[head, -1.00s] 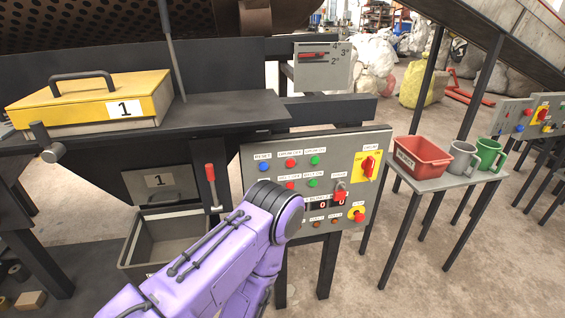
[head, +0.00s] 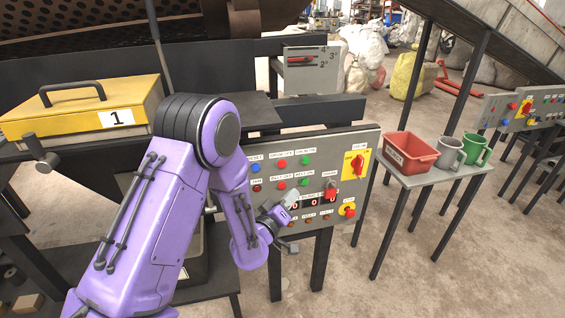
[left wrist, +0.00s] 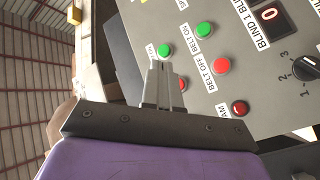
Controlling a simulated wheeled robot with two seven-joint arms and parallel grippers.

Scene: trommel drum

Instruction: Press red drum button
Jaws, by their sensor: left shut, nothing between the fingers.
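The grey control panel (head: 335,150) stands in the middle of the head view. Its top row has a red button (head: 282,163) between a blue and a green one; the labels are too small to read there. My left gripper (head: 290,199) is in front of the panel's lower part, below that button. In the left wrist view its fingers (left wrist: 164,84) are shut and empty, pointing along the panel near a green button (left wrist: 164,50). A sliver of red shows right beside the fingers, mostly hidden. The red belt-off button (left wrist: 221,66) is to their right. My right gripper is not in view.
The panel also carries a yellow-backed rotary switch (head: 355,164) and a red knob on yellow (head: 347,209). A yellow lidded box (head: 70,108) is at the left. A small table with a red bin (head: 410,152) and mugs stands at the right.

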